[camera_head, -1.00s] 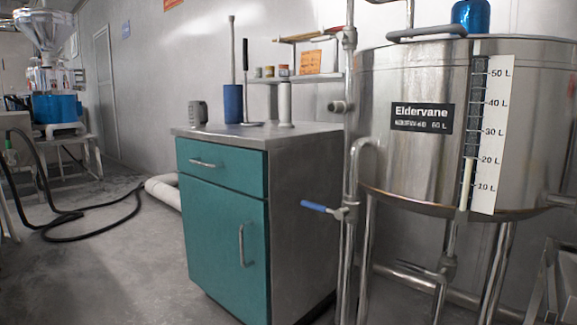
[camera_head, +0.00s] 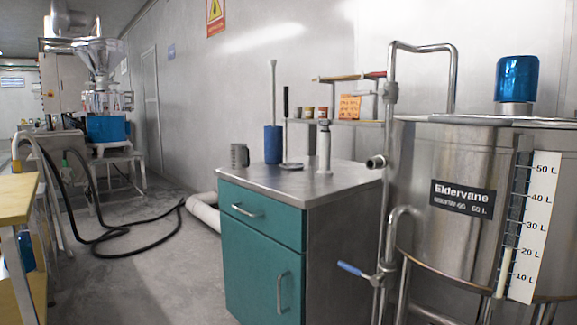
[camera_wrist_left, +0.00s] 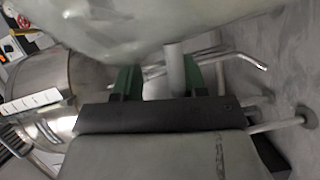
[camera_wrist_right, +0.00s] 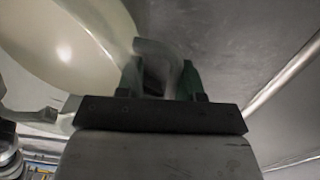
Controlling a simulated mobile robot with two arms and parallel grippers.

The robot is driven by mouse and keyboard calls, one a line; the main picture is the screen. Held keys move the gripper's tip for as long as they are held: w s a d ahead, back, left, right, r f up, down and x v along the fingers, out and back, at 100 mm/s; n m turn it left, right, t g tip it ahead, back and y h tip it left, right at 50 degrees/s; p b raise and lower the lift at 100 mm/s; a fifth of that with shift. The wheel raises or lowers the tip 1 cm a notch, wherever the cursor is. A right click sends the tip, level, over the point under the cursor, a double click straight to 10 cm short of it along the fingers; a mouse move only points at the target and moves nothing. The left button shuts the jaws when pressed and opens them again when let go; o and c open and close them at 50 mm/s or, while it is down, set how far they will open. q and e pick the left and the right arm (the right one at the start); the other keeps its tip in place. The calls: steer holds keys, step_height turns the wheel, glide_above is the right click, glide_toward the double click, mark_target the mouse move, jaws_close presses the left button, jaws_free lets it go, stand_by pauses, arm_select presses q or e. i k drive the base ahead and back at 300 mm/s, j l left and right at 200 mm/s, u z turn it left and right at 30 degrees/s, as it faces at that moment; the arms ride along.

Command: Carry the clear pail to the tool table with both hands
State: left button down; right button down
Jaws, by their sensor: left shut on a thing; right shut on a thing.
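The clear pail is out of the head view. In the left wrist view a large pale translucent body, the pail (camera_wrist_left: 150,25), fills the top. My left gripper (camera_wrist_left: 174,78) is shut on a stubby grey handle at its side. In the right wrist view the pail's curved translucent side (camera_wrist_right: 72,45) is at upper left. My right gripper (camera_wrist_right: 160,78) is shut on a pale looped handle. A teal cabinet with a steel top (camera_head: 340,180), perhaps the tool table, stands at centre in the head view. Neither gripper shows there.
On the cabinet top are a grey jug (camera_head: 239,155), a blue brush (camera_head: 273,145) and a pale upright tool (camera_head: 324,150). A steel tank (camera_head: 450,170) stands close on the right. Black hoses (camera_head: 110,230) lie on the floor at left, near a yellow-topped table (camera_head: 18,197).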

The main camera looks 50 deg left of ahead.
mark_target(297, 182)
steer(key=u, duration=1.4)
steer(key=i+j, duration=0.15)
steer(key=j, duration=0.25)
steer(key=i+j+u, duration=0.1)
steer(key=j, duration=0.25)
steer(key=i+j, duration=0.2)
steer(key=j, duration=0.2)
